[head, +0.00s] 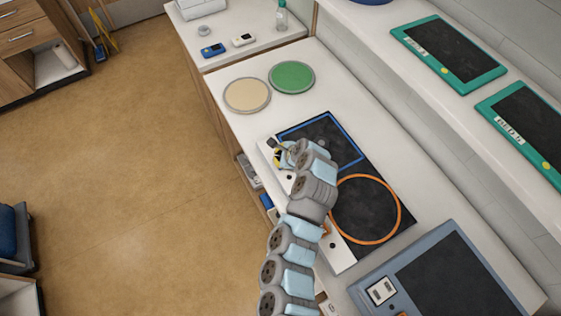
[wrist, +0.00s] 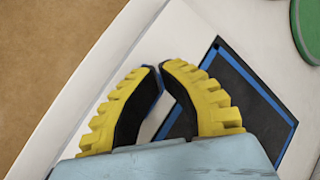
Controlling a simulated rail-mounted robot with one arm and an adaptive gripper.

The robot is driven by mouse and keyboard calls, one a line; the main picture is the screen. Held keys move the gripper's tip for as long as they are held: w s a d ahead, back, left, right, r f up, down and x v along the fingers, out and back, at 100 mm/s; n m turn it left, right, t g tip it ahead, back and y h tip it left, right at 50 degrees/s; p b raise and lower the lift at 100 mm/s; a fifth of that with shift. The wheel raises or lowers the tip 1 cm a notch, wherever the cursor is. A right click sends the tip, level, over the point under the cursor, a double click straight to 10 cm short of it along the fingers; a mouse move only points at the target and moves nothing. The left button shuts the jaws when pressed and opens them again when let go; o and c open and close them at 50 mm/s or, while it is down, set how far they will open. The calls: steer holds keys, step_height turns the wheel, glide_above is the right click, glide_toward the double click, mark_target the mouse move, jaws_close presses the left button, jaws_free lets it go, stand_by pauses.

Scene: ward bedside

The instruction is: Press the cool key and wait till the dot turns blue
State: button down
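A black plate (head: 375,168) with a white front strip (head: 342,258) lies on the counter. A blue square outline (head: 345,128) and an orange ring (head: 399,217) mark its two zones. My gripper (head: 279,154) is over the strip beside the blue square. In the wrist view, the yellow, black-padded fingers (wrist: 158,70) have their tips drawn together, with no held object clear between them. A dark dot (head: 290,177) shows on the strip near the gripper, and another dark dot (head: 335,243) farther along. No blue dot is clear. I cannot make out the cool key; my gripper and arm cover part of the strip.
A beige disc (head: 246,95) and a green disc (head: 292,77) lie beyond the plate. A grey-blue device (head: 440,240) stands at the lower right. Two teal-framed panels (head: 447,52) (head: 486,106) lie on the raised shelf. Bare counter surrounds the discs.

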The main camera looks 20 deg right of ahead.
steer(key=shift+f, duration=0.3)
steer(key=shift+r, duration=0.2)
stand_by(0.4)
steer(key=shift+r+p, duration=0.35)
steer(key=shift+r, duration=0.3)
steer(key=shift+r+p, duration=1.25)
steer(key=shift+r, duration=1.25)
